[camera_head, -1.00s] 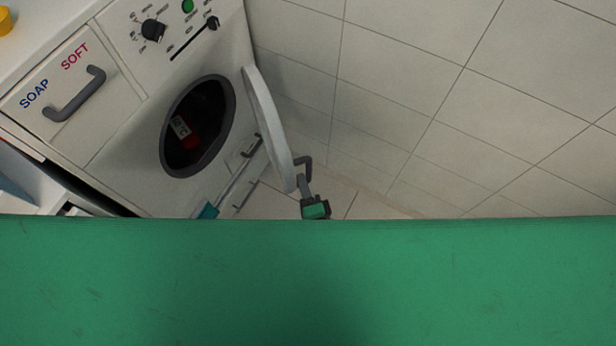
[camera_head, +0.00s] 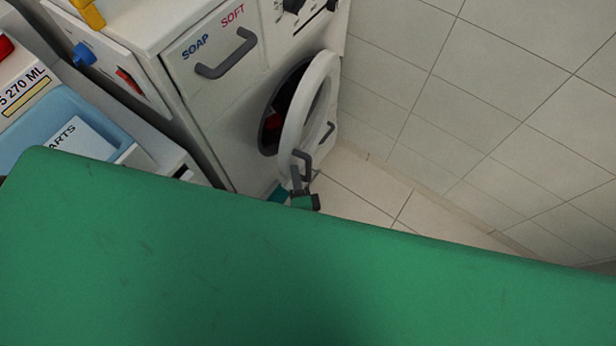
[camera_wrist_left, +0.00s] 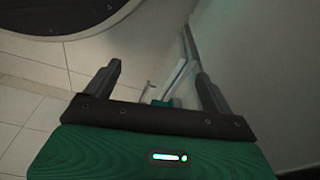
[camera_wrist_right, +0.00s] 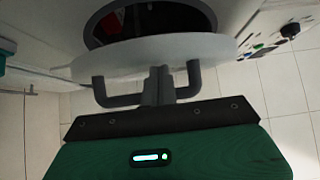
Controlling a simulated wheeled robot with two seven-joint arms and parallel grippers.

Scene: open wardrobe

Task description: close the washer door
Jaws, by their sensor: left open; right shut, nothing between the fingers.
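The white washer (camera_head: 235,110) stands at the upper left of the head view. Its round door (camera_head: 312,105) is partly open, with the dark drum opening (camera_head: 272,125) showing behind it. A grey handle (camera_head: 303,160) is on the door's outer face. My right gripper (camera_head: 297,180) is shut and empty at this handle. In the right wrist view, its closed fingers (camera_wrist_right: 158,82) lie between the two legs of the door handle (camera_wrist_right: 103,92), close to the door (camera_wrist_right: 150,52); contact is unclear. My left gripper (camera_wrist_left: 155,85) is open and empty in its wrist view, and hidden in the head view.
A green surface (camera_head: 280,260) fills the lower head view and hides my arms. A blue bin (camera_head: 95,120) stands left of the washer. A tiled wall (camera_head: 480,100) rises at right, with clear floor (camera_head: 360,195) between.

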